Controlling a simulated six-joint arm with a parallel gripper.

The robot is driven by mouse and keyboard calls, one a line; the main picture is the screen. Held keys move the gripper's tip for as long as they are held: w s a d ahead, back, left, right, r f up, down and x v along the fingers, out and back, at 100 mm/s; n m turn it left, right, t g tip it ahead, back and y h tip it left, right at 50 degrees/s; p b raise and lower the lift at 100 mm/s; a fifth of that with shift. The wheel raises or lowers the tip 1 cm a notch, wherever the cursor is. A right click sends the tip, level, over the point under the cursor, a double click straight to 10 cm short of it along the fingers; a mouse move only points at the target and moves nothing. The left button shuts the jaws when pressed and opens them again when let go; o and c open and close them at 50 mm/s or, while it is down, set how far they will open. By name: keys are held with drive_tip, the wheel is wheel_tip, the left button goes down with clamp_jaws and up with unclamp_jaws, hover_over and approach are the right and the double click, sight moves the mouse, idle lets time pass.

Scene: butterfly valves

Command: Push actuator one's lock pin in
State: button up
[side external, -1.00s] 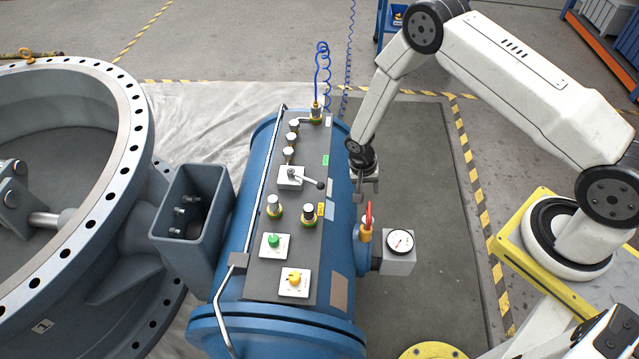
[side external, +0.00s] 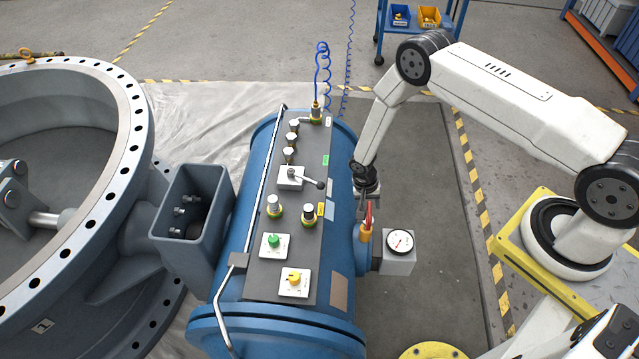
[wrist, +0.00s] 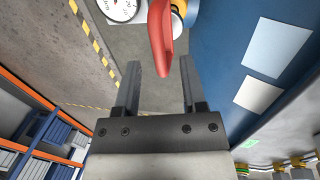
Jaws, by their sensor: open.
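The blue cylindrical actuator (side external: 243,240) carries a dark top panel with several knobs and pins. I cannot tell which fitting is actuator one's lock pin. My gripper (side external: 367,204) points down beside the cylinder's right flank, just behind the red valve lever (side external: 368,218). In the wrist view my gripper (wrist: 160,68) is open, and the red lever's tip (wrist: 162,45) shows between its fingers, with gaps on both sides.
A black-knobbed handle (side external: 305,180), a green knob (side external: 274,241) and a yellow knob (side external: 294,279) sit on the panel. A large grey valve ring (side external: 140,130) fills the left.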

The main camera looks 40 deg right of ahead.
drive_tip(key=shift+f, duration=0.4)
clamp_jaws()
idle(1.3)
